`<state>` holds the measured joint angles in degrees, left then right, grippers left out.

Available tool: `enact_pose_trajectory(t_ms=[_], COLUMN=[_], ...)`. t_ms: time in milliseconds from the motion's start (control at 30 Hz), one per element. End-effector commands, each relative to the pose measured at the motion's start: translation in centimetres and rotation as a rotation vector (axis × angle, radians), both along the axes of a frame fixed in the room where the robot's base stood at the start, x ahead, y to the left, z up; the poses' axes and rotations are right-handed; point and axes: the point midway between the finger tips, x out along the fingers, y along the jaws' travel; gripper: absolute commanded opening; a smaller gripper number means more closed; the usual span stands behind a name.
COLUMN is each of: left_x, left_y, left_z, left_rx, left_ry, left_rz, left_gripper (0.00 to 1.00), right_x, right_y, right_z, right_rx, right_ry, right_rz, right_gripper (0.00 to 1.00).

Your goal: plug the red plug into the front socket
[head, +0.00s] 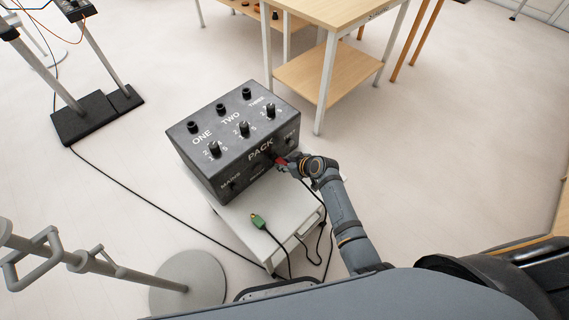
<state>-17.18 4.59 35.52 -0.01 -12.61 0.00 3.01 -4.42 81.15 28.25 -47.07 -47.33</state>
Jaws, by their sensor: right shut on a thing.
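A dark grey pack box (224,161) stands on a small white table, with labels ONE, TWO, THREE on top and PACK and MAINS towards its front. Its front face carries dark sockets, partly hidden by my right gripper. My right gripper (287,163) is shut on the red plug (281,161), close against the front face of the box at its right part. I cannot tell whether the plug's pins are inside a socket. My left gripper is not in view.
A green plug (258,221) with a black cable lies on the white table (238,232) in front of the box. A grey stand (187,284) is at the lower left. A wooden shelf table (318,72) stands behind, and a black cable crosses the floor.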

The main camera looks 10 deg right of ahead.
Motion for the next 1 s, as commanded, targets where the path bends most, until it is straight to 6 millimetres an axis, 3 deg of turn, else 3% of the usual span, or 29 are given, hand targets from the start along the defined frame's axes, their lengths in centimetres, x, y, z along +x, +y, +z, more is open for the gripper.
enact_pose_trajectory(t_ms=[467,500,667,1000], left_x=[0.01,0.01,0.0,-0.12], left_y=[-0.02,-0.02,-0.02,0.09], left_z=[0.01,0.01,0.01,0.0], left_rx=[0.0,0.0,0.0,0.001], left_ry=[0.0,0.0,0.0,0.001], left_rz=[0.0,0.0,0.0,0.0], left_gripper=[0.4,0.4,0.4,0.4], right_x=[0.45,0.45,0.41,0.16], right_y=[0.25,0.25,0.24,0.08], right_z=[0.17,0.19,0.13,0.16], right_rx=[0.002,0.002,0.001,0.0], right_ry=[-0.004,-0.004,-0.003,0.0], right_rz=[-0.001,-0.001,-0.001,0.0], right_gripper=[0.0,0.31,0.53,0.54])
